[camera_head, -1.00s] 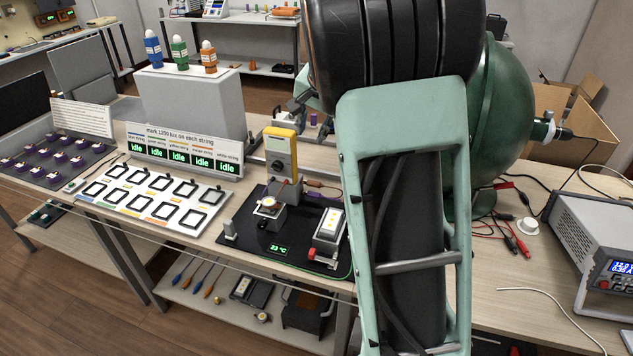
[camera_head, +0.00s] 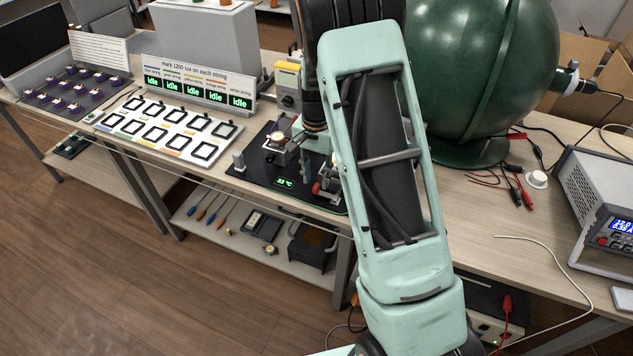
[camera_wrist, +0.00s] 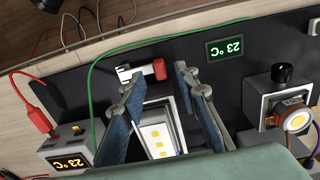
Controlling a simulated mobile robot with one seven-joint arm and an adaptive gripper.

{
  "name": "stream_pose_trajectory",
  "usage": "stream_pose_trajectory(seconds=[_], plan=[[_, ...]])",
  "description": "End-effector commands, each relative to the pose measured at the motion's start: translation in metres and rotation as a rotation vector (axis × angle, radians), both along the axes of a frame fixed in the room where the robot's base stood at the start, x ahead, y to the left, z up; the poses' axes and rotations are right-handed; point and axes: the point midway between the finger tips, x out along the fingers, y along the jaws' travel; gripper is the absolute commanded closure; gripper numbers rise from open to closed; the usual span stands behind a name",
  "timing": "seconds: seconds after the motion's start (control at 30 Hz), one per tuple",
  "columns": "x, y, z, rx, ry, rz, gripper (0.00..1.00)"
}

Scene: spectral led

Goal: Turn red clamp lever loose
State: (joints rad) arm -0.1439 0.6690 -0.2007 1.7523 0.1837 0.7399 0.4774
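The red clamp lever (camera_wrist: 159,69) shows in the wrist view as a short red knob at one end of a pale and black clamp bar (camera_wrist: 131,74). In the head view its red end (camera_head: 316,188) is partly visible beside my arm. My gripper (camera_wrist: 158,80) is open, with its two blue-padded fingers well apart. The knob appears between the fingertips in the picture; contact cannot be made out.
The black mat has a 23 °C display (camera_wrist: 229,46), a round-LED fixture (camera_wrist: 264,102) and a box with an orange readout (camera_wrist: 70,155). A green wire (camera_wrist: 91,80) crosses the mat. A large green sphere (camera_head: 480,70) stands to the right. Bench space before it is mostly clear.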

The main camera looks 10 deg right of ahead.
Motion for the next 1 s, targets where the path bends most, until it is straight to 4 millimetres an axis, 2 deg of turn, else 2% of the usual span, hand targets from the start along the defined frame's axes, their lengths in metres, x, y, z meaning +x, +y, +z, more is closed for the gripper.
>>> stream_pose_trajectory(seconds=[0.1, 0.2, 0.53, 0.8, 1.0], plan=[[0.000, 0.000, -0.016, 0.000, 0.001, 0.000, 0.71], [0.000, 0.000, -0.023, 0.001, 0.001, 0.000, 0.71], [0.000, 0.000, -0.027, 0.000, -0.001, 0.000, 0.71], [0.000, 0.000, -0.026, 0.000, -0.001, 0.000, 1.00], [0.000, 0.000, -0.026, 0.000, -0.001, 0.000, 1.00]])
